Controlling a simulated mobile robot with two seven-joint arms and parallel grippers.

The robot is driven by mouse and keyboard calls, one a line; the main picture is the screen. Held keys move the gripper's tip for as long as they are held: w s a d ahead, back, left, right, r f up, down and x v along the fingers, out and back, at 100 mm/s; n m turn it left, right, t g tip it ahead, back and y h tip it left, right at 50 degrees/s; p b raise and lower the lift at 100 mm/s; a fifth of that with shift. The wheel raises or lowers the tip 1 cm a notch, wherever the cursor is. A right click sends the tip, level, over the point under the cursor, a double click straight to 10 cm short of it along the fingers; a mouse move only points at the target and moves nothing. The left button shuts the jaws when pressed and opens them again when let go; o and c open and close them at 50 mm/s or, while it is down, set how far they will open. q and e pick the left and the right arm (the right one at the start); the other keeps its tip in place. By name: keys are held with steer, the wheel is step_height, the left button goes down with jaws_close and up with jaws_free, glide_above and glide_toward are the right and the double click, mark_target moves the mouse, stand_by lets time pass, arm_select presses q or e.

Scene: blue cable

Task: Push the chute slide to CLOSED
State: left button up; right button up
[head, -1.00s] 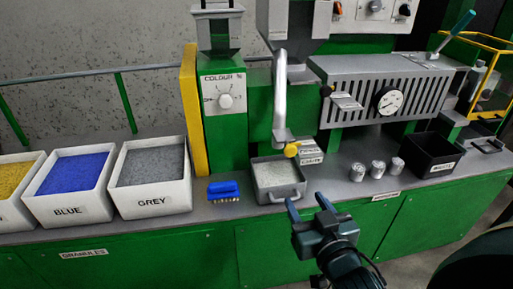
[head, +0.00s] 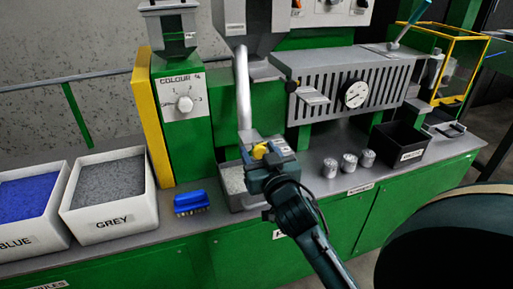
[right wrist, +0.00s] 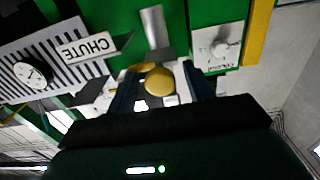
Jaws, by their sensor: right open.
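The chute slide's yellow knob (head: 259,151) sits at the lower end of the grey chute pipe (head: 243,95). My right gripper (head: 263,152) is at the knob with its jaws open. In the right wrist view the round yellow knob (right wrist: 159,82) shows between the two spread fingers (right wrist: 160,92). I cannot tell whether a finger touches it. The gripper hides much of the slide and its position labels in the head view. My left gripper is not in view.
A grey metal pan (head: 232,180) stands below the chute, partly behind my gripper. A blue brush (head: 191,202) and a grey granule bin (head: 108,190) are to its left. Several metal cups (head: 348,162) and a black box (head: 399,145) stand to the right.

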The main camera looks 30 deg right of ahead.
mark_target(254, 143)
steer(key=shift+x, duration=1.05)
steer(key=c, duration=1.1)
steer(key=shift+o, duration=0.2)
steer(key=x, duration=0.4)
steer(key=shift+w+p, duration=0.15)
steer(key=shift+p, duration=0.2)
steer(key=shift+r, duration=0.15)
steer(key=o, duration=1)
steer(key=shift+o, duration=0.3)
